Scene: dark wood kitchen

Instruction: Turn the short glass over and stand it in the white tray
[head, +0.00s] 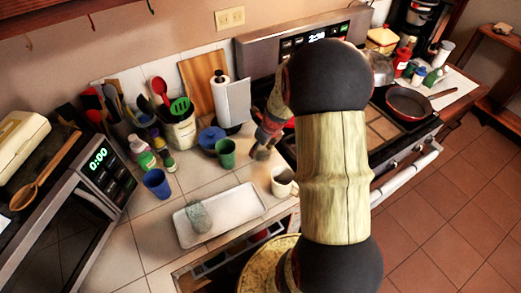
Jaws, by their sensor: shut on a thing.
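A short greenish, patterned glass (199,217) stands in the white tray (240,205) on the tiled counter, left of the tray's middle. I cannot tell which way up it is. My gripper (261,153) is behind and to the right of the tray, pointing down over the counter, well apart from the glass. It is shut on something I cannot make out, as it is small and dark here. My own arm covers part of the view to its right.
A pale mug (283,182) stands just right of the tray, close below my gripper. A green cup (226,153) stands behind the tray, and a blue cup (157,183) to its left. A utensil crock (180,131) and the stove (390,115) are farther back. The tray's right half is bare.

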